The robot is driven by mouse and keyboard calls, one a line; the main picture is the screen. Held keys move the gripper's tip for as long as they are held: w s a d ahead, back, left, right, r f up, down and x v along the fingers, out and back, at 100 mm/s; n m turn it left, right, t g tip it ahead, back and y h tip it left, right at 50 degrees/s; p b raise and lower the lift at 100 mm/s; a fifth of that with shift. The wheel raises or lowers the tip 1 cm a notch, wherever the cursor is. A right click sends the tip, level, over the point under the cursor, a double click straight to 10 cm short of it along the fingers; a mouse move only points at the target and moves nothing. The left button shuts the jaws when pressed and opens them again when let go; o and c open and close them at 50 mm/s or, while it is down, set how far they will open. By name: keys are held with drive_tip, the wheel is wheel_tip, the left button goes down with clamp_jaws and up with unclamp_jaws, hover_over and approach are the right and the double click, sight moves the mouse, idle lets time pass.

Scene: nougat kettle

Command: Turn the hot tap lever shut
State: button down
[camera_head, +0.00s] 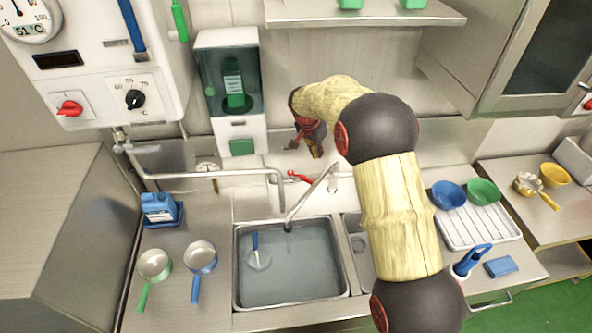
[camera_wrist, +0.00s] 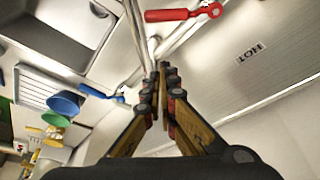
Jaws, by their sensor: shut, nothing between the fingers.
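The red tap lever (camera_head: 299,177) lies behind the sink, near the base of the steel tap spout (camera_head: 313,196). In the wrist view the red lever (camera_wrist: 185,13) is at the top, beyond my fingertips and apart from them. A blue lever (camera_wrist: 105,95) shows to the left there; I cannot make it out in the head view. My gripper (camera_wrist: 161,68) is shut and empty, its fingertips close to a steel pipe (camera_wrist: 140,40) in the picture; I cannot tell if they touch. In the head view my gripper (camera_head: 316,152) points down behind the tap, partly hidden by my arm.
The sink (camera_head: 290,290) holds water and a blue-handled tool (camera_head: 256,250). A second steel pipe (camera_head: 205,174) reaches in from the left wall heater (camera_head: 100,60). A soap dispenser (camera_head: 231,90) hangs left of my gripper. Bowls (camera_head: 448,194) stand on a drainer at right.

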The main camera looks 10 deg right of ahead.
sight(301, 177)
wheel_tip(301, 177, down, 10)
drive_tip(key=p, duration=0.2)
drive_tip(key=shift+a, duration=0.25)
drive_tip(key=shift+a+f, duration=0.1)
idle(0.6)
drive_tip(key=shift+s+a+b, duration=0.15)
drive_tip(key=shift+s+b, duration=0.1)
drive_tip(key=shift+b, duration=0.4)
